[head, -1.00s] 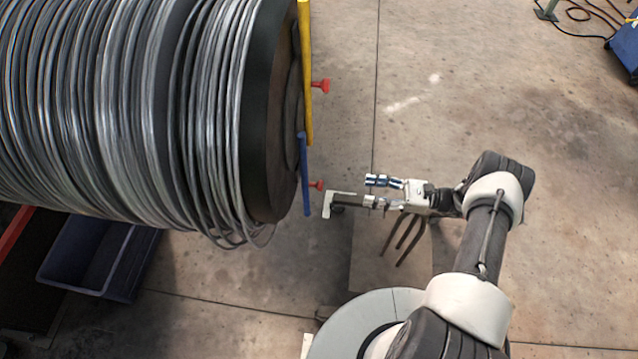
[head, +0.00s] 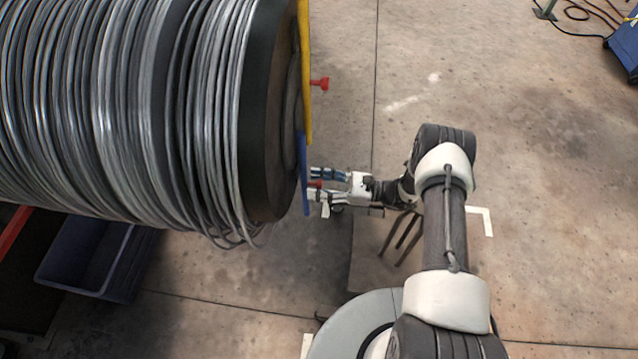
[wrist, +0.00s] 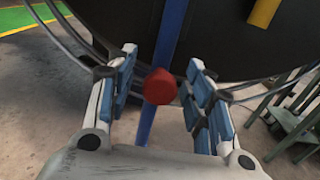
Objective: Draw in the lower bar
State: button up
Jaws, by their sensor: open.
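The lower bar is blue (head: 305,160) and runs along the drum's end face, below the yellow bar (head: 306,60). Its red knob (head: 314,184) sticks out to the right, partly hidden by my gripper (head: 311,183). In the wrist view the red knob (wrist: 160,86) sits between the two blue-padded fingers of my gripper (wrist: 163,62), with a gap on each side. The blue bar (wrist: 169,40) passes behind it. My gripper is open and holds nothing.
The large drum (head: 268,130) wound with grey cable fills the left. The upper red knob (head: 320,83) stands out beside the yellow bar. A blue crate (head: 85,260) lies below the drum. The floor to the right is mostly clear.

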jog(key=shift+c, duration=0.4)
grip_shut()
dwell(0.4)
